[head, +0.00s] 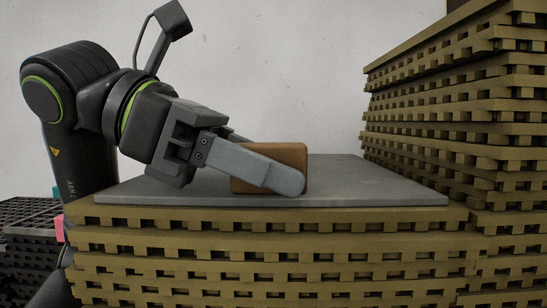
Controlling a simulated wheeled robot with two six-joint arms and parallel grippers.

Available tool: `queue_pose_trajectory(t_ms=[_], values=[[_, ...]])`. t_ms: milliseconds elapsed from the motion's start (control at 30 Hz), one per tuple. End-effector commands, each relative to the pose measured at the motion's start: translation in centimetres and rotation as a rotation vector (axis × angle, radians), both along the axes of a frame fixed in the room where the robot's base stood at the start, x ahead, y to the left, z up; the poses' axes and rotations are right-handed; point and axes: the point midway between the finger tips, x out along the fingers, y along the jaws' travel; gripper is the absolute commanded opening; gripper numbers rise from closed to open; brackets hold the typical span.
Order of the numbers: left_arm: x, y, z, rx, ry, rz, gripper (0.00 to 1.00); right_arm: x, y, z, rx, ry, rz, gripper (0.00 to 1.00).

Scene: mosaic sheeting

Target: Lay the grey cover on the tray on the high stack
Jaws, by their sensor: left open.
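The grey cover (375,183) is a flat slab lying level on top of the lower olive stack of trays (270,245). A brown block (275,155) stands on the cover near its middle; I cannot tell whether it is fixed there as a handle. My left gripper (284,170) reaches down from the left, open, with one finger across the near side of the block and the other mostly hidden behind it. The high stack (440,100) of olive trays rises at the right, well above the cover; its top runs out of the picture. My right gripper is not in view.
Dark trays (28,215) are stacked at the far left, lower than the cover, with a small pink thing (60,228) beside them. The high stack stands close by the cover's right end. A plain pale wall (280,60) is behind.

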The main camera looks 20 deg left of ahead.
Motion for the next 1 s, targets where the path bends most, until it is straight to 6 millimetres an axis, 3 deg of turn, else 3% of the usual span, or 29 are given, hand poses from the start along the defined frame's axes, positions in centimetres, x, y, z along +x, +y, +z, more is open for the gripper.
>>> queue_pose_trajectory(t_ms=[267, 633, 1000], values=[[0.06, -0.22, -0.14, -0.001, -0.001, 0.001, 0.47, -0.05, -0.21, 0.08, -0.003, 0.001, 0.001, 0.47], [0.05, -0.21, -0.11, -0.001, -0.001, 0.001, 0.0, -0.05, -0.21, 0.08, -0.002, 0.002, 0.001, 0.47], [0.04, -0.21, 0.15, -0.001, -0.003, 0.0, 0.0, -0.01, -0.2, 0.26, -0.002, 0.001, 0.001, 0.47]])
